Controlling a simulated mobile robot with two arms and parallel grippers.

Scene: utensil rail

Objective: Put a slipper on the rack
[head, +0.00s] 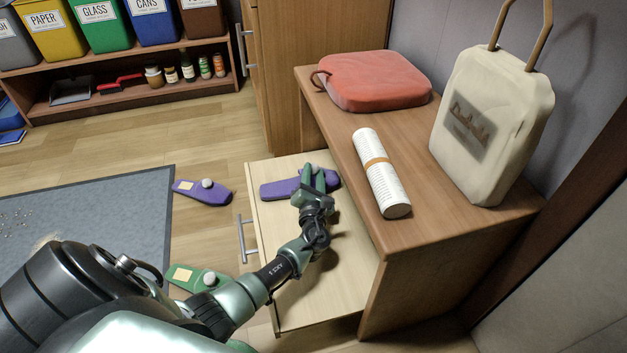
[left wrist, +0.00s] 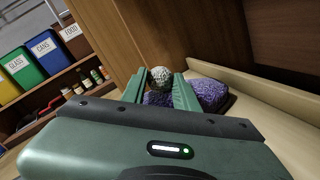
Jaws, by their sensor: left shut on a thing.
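My left gripper (head: 314,178) is shut on a purple slipper (head: 278,189) with a grey pompom. The slipper lies flat at, or just above, the far end of a light wooden pull-out shelf (head: 300,235); I cannot tell if it touches. In the left wrist view, the slipper's knitted purple fabric (left wrist: 210,94) shows between and beyond the green fingers (left wrist: 165,92). A second purple slipper (head: 190,189) lies on the floor left of the shelf. A green slipper (head: 183,276) lies on the floor nearer, partly hidden by my arm. My right gripper is not in view.
The shelf has a metal handle (head: 241,240) and extends from a wooden bench (head: 345,135). On the bench are a red cushion (head: 375,80), a rolled paper (head: 382,175) and a cream bag (head: 490,120). A grey mat (head: 110,215) lies left. Colored bins (head: 103,30) stand behind.

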